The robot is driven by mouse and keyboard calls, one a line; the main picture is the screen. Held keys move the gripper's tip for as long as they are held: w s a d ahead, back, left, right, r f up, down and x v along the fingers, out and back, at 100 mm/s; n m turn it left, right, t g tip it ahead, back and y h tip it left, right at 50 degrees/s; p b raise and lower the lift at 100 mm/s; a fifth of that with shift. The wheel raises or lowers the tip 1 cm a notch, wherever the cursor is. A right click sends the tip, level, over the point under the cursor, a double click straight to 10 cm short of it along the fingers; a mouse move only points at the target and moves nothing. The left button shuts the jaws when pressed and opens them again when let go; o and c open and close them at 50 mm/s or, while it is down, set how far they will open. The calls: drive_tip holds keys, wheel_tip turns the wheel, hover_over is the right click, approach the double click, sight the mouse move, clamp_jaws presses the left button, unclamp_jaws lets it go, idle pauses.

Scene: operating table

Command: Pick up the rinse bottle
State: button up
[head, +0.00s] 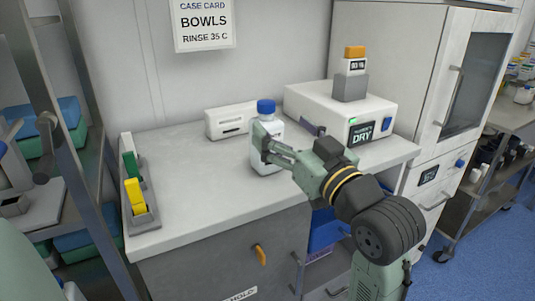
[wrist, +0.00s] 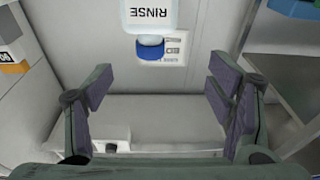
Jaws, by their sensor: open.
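The rinse bottle (head: 274,127) is white with a blue cap and stands upright on the light counter (head: 205,190). In the wrist view the bottle (wrist: 148,14) shows at the top, upside down, with its RINSE label and blue cap facing down. My gripper (head: 264,143) overlaps the bottle in the head view and hides part of its front. In the wrist view my gripper (wrist: 158,85) has its two fingers wide apart, with nothing held between them. The bottle appears above the fingertips, roughly midway between them; contact is not visible.
A white DRY unit (head: 325,118) with an orange-capped item (head: 354,65) stands right of the bottle. A low white box (head: 230,119) is behind. A grey rack (head: 147,208) with a yellow block (head: 135,195) and a green one is at left. The counter's left middle is clear.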

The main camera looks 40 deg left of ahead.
sight(275, 137)
drive_tip(key=shift+h, duration=0.8)
drive_tip(key=f, duration=0.1)
drive_tip(key=d+f, duration=0.1)
drive_tip(key=w+f, duration=0.1)
drive_tip(key=f, duration=0.1)
drive_tip(key=shift+d, duration=0.3)
drive_tip(key=shift+g, duration=0.3)
drive_tip(key=x, duration=0.4)
drive_tip(key=shift+w+a+f+p, duration=0.1)
drive_tip(key=shift+w+a+p, duration=0.1)
drive_tip(key=shift+p, duration=0.1)
drive_tip(key=shift+p+x, duration=0.8)
drive_tip(key=shift+x, duration=2.15)
drive_tip(key=shift+s, duration=0.2)
drive_tip(key=shift+c, duration=0.4)
drive_tip(key=c, duration=1.6)
drive_tip(key=shift+c, duration=0.5)
drive_tip(key=shift+r, duration=0.2)
